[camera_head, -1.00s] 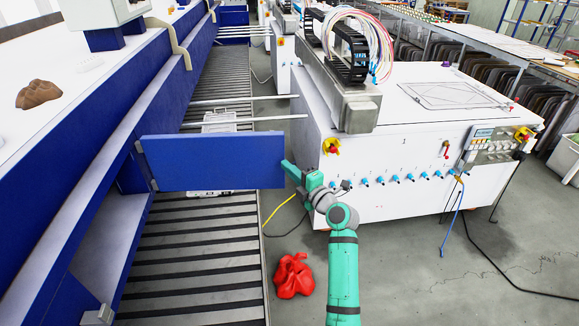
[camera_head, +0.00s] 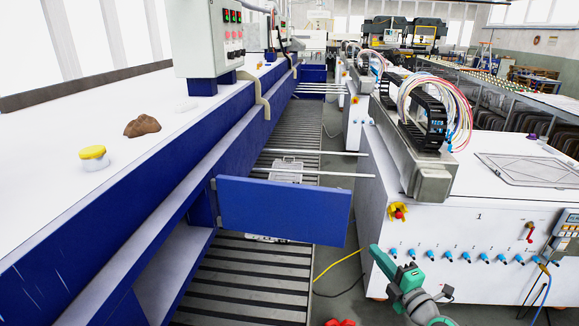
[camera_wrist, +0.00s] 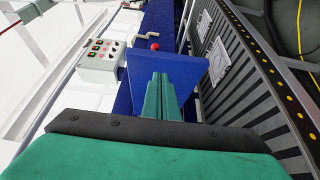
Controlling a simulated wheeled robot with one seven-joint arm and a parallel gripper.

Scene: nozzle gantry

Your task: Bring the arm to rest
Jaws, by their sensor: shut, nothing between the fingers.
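My gripper (camera_head: 376,250) is low in the head view, right of the hinged blue panel (camera_head: 284,211) and in front of the white nozzle machine (camera_head: 453,232). My turquoise wrist runs down to the picture's bottom edge, where most of the arm is cut off. In the wrist view my gripper (camera_wrist: 160,78) shows its two green fingers pressed together, with nothing between them. They point toward the blue panel (camera_wrist: 188,75). Whether the fingertips touch the panel, I cannot tell.
A slatted conveyor (camera_head: 254,278) runs beneath the panel, beside the blue gantry frame with a white top. A brown lump (camera_head: 142,126) and a yellow-lidded jar (camera_head: 94,158) sit on that top. A red object (camera_head: 340,323) lies at the bottom edge. A control box (camera_wrist: 98,60) is beyond.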

